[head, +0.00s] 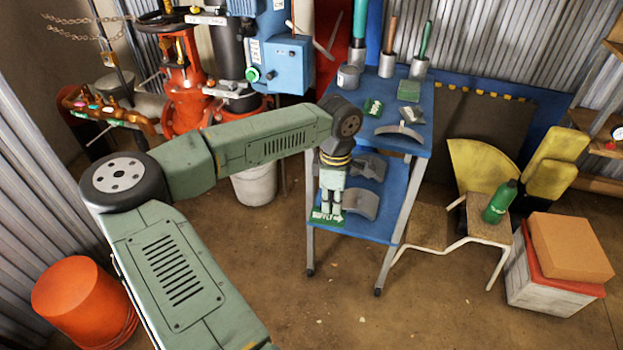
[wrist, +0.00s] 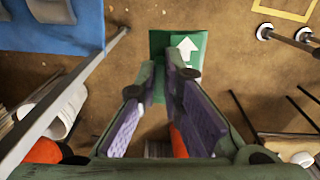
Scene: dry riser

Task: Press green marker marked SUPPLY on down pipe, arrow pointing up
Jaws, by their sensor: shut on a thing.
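My gripper (head: 328,205) points down in front of the blue trolley and is shut on a green marker (head: 321,217). The marker has white print that reads SUPPLY and an arrow pointing right in the head view. In the wrist view the marker (wrist: 186,45) lies beyond the fingertips (wrist: 168,72), and its arrow points to the picture's top. Part of the marker is hidden by the fingers. At the back left stand a dark grey vertical pipe (head: 228,50) and red valve pipework (head: 184,85); I cannot tell which is the down pipe. The marker is well apart from both.
The blue trolley (head: 410,135) holds another green marker (head: 373,107), tins and grey curved pieces. A white bucket (head: 255,184) stands below the pipes, an orange bucket (head: 86,300) at lower left. A stool (head: 490,228) and a crate (head: 545,285) stand right. The front floor is clear.

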